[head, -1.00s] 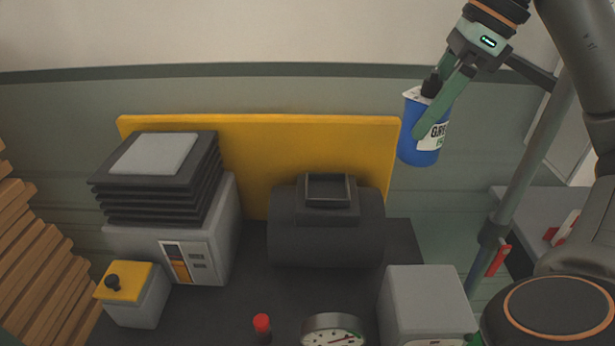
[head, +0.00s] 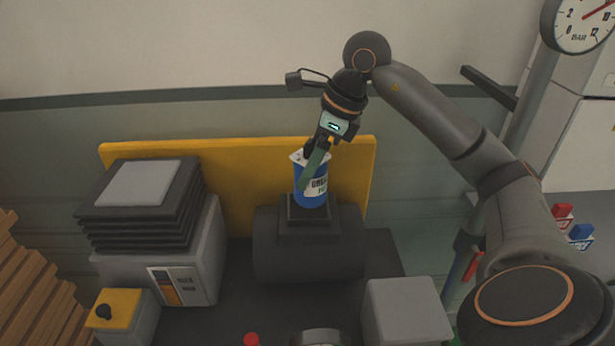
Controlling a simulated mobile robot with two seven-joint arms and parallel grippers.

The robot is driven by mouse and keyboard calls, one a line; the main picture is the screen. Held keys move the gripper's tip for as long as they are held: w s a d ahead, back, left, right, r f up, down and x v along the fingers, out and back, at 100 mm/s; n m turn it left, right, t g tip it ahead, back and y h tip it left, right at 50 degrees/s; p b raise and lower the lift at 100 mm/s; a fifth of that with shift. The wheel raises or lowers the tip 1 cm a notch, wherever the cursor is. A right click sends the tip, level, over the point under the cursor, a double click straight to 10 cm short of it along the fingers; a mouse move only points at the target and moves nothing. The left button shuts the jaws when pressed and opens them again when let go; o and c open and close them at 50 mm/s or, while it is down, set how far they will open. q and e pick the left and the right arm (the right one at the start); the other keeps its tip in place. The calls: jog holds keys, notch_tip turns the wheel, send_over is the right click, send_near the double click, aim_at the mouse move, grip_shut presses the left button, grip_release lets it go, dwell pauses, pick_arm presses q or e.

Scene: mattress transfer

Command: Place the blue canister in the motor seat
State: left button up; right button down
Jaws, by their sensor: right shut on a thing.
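The blue canister (head: 312,190) has a pale lid and a white label. It stands nearly upright at the square seat (head: 308,217) on top of the dark motor (head: 305,258). Its lower end meets or sits just inside the seat frame; I cannot tell whether it rests on the bottom. My right gripper (head: 315,170) is shut on the canister from above, with a green finger across its side. The arm comes in from the right. My left gripper is not in view.
A yellow panel (head: 240,165) stands behind the motor. A grey unit with stacked black plates (head: 140,200) is at left, with a yellow-topped box (head: 117,308) in front. A grey box (head: 405,312) stands at right. Red and blue items (head: 580,235) lie far right.

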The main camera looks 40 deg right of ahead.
jog(key=shift+w+f, duration=0.15)
jog(key=shift+f, duration=1.55)
jog(key=shift+f, duration=0.1)
grip_release()
jog(key=p+v, duration=0.1)
jog(key=v, duration=1.1)
